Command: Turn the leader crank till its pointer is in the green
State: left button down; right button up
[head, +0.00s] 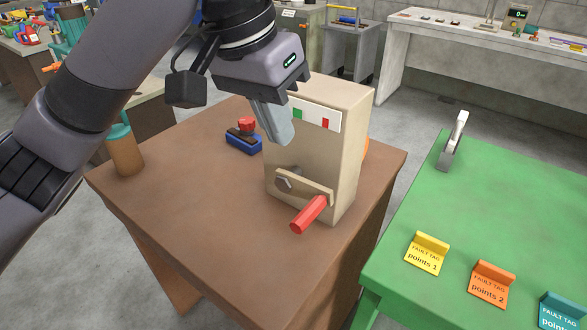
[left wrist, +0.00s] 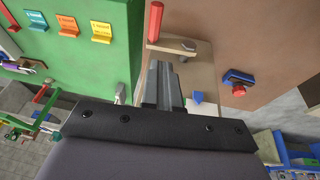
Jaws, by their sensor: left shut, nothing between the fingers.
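The leader crank is on the front of a beige box (head: 345,110) standing on a brown table. Its flat arm (head: 312,187) runs right from a dark hub to a red handle (head: 310,214) that sticks out low at the right. The red handle also shows in the left wrist view (left wrist: 155,22). A white scale (head: 312,116) near the box top has a green patch and a red patch. I cannot make out the pointer in the head view; my gripper covers part of the scale. My left gripper (head: 281,138) is shut and empty, above the crank, off the handle.
A blue block with a red knob (head: 243,138) and a brown-and-teal bottle (head: 124,150) are on the brown table. A green table (head: 500,185) at right holds a yellow tag (head: 427,253), an orange tag (head: 492,283) and a grey lever (head: 453,142).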

aim_at(307, 207)
pick_arm(q)
jog(key=x, duration=0.8)
jog(key=s+x, duration=0.1)
jog(key=x, duration=0.3)
jog(key=shift+d+f+b, duration=0.2)
jog(key=shift+f+b, duration=0.1)
jog(key=shift+f, duration=0.15)
jog(key=shift+d+f, duration=0.1)
jog(key=shift+f, duration=0.3)
pick_arm(e)
jog(key=shift+f, duration=0.35)
pick_arm(q)
jog(key=shift+s+d+f, duration=0.1)
jog(key=shift+f, duration=0.05)
pick_arm(e)
jog(key=shift+s+d+r, duration=0.25)
jog(key=shift+s+d, duration=0.05)
jog(key=shift+s, duration=0.2)
